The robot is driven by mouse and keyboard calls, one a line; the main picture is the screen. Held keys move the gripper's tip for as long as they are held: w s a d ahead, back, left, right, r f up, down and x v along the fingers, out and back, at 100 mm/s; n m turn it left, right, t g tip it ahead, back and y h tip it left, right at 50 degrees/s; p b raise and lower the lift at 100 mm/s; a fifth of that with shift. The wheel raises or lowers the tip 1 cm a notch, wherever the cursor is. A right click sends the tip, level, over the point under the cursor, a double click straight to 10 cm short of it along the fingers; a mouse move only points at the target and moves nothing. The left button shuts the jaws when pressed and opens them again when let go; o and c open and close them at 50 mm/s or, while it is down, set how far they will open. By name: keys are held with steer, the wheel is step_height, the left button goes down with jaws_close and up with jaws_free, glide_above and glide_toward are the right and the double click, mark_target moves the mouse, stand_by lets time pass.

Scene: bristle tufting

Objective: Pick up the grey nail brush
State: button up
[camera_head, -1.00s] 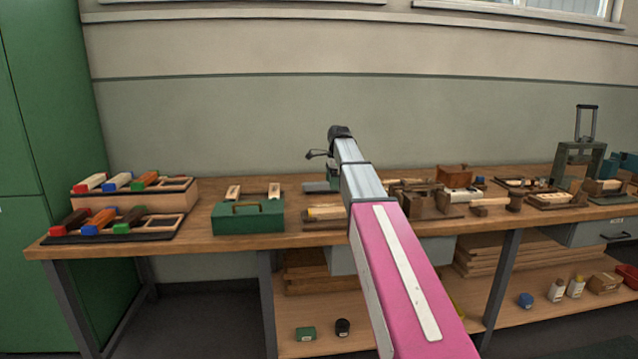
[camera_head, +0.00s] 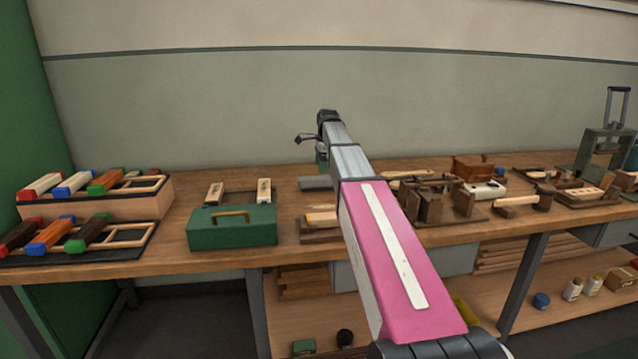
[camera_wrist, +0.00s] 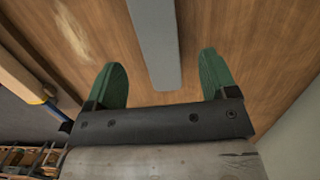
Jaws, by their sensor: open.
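A long, smooth grey piece (camera_wrist: 155,40) shows in the wrist view over the wooden bench top; it fits the grey nail brush, but no bristles show. Its near end lies between the two green fingers of my gripper (camera_wrist: 161,68), with a gap on both sides. The gripper is open and empty. In the head view, a flat grey piece (camera_head: 313,184) lies on the bench behind the green box, partly hidden by my arm. My gripper (camera_head: 321,158) is just above it, mostly hidden.
The green box (camera_head: 232,232) with a handle stands on the workbench (camera_head: 170,262). Racks (camera_head: 100,206) of coloured blocks are at the left. Wooden fixtures (camera_head: 428,208) stand right of my arm. A green press (camera_head: 603,150) is at the far right. The wall (camera_head: 200,110) is behind.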

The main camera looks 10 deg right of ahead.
mark_target(319, 178)
steer(key=f, duration=0.2)
steer(key=a+f, duration=0.1)
steer(key=f, duration=0.5)
steer(key=shift+s+a, duration=0.1)
steer(key=shift+a, duration=0.05)
steer(key=shift+r, duration=0.1)
steer(key=c, duration=1.1)
